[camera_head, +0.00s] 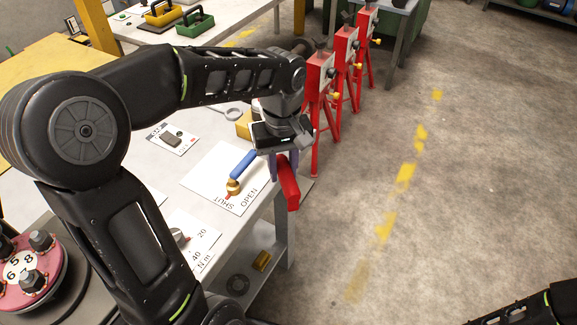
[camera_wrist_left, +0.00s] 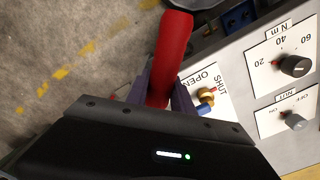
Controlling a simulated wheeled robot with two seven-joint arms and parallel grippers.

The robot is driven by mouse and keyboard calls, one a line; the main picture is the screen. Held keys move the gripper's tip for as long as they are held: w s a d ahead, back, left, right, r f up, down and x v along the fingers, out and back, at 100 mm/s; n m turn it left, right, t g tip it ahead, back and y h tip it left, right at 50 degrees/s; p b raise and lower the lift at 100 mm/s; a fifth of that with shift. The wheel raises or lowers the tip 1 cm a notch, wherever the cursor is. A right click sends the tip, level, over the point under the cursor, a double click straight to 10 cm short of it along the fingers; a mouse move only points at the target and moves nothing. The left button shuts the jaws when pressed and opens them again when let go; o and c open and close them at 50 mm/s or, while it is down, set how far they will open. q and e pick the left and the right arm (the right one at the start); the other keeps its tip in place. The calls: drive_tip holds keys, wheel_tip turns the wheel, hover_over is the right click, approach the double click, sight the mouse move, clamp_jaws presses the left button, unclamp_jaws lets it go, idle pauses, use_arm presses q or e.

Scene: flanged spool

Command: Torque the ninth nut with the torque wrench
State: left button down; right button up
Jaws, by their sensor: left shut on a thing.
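My left gripper (camera_head: 283,166) hangs over the near right edge of the white bench. It is shut on a red bar-shaped tool (camera_head: 289,187), possibly the torque wrench; only its red part shows. In the left wrist view the red tool (camera_wrist_left: 172,45) sticks out from between the purple fingers of the gripper (camera_wrist_left: 162,88). The round flange (camera_head: 38,267), pinkish red with dark nuts and the numbers 5 to 8, is at the lower left, partly cut off. The ninth nut cannot be made out. My right gripper is out of view.
A blue-handled valve (camera_head: 242,165) on a SHUT/OPEN plate lies beside my left gripper. A N m dial (camera_wrist_left: 295,66) and a NUT on/off knob (camera_wrist_left: 296,121) are on the bench panel. Red stands (camera_head: 319,90) rise behind the gripper. The floor to the right is clear.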

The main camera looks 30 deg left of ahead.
use_arm(q)
drive_tip(key=shift+w+r+p, duration=0.1)
drive_tip(key=shift+r+p, duration=2.25)
drive_tip(key=shift+r, duration=0.8)
drive_tip(key=shift+d, duration=0.1)
